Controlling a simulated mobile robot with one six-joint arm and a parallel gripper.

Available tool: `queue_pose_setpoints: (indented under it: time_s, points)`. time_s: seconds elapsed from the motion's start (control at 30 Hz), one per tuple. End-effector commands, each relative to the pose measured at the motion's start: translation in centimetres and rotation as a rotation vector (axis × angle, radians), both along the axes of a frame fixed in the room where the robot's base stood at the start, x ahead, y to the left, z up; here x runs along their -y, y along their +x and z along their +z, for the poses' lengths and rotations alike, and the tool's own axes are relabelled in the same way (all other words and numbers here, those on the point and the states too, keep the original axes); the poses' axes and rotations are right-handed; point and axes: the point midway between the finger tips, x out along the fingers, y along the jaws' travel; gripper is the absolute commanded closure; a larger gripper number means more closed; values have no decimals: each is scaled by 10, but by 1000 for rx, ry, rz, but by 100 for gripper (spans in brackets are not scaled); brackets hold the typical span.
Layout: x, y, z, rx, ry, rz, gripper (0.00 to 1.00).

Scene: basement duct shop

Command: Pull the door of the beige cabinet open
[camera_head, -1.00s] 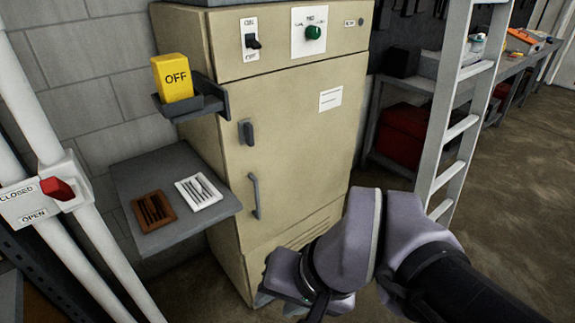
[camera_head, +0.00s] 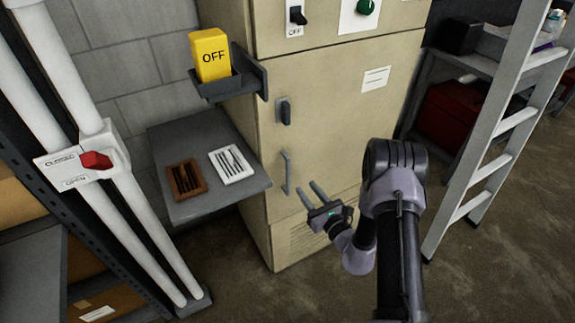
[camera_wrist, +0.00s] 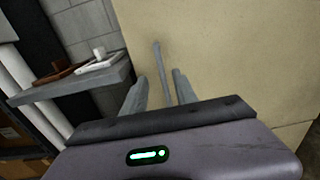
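The beige cabinet (camera_head: 335,110) stands in the middle of the head view with its door shut. A grey vertical bar handle (camera_head: 286,172) is on the lower left of the door, and a dark latch (camera_head: 284,111) sits above it. My gripper (camera_head: 308,195) is open and empty, just right of and below the handle, pointing toward the door. In the wrist view the handle (camera_wrist: 161,70) shows between my two fingers (camera_wrist: 155,85), beyond their tips. I cannot tell the exact gap to the handle.
A grey side shelf (camera_head: 205,205) with a brown tray (camera_head: 185,180) and a white tray (camera_head: 232,164) juts out left of the cabinet. A yellow OFF block (camera_head: 210,55) sits in a bracket above. White pipes (camera_head: 60,90) stand left, a ladder (camera_head: 490,150) right. The floor in front is clear.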

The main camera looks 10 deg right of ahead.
Motion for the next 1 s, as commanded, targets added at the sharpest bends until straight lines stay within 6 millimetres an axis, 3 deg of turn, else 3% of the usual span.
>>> queue_pose_setpoints:
  time_s: [0.2,0.43,0.6,0.87,1.0]
  points:
    - [-22,62,-1,4,-1,5,65]
    - [-37,109,-1,2,2,3,65]
    - [-41,121,0,0,2,2,65]
    - [-41,123,1,-1,3,2,65]
    - [-41,123,1,-1,2,3,93]
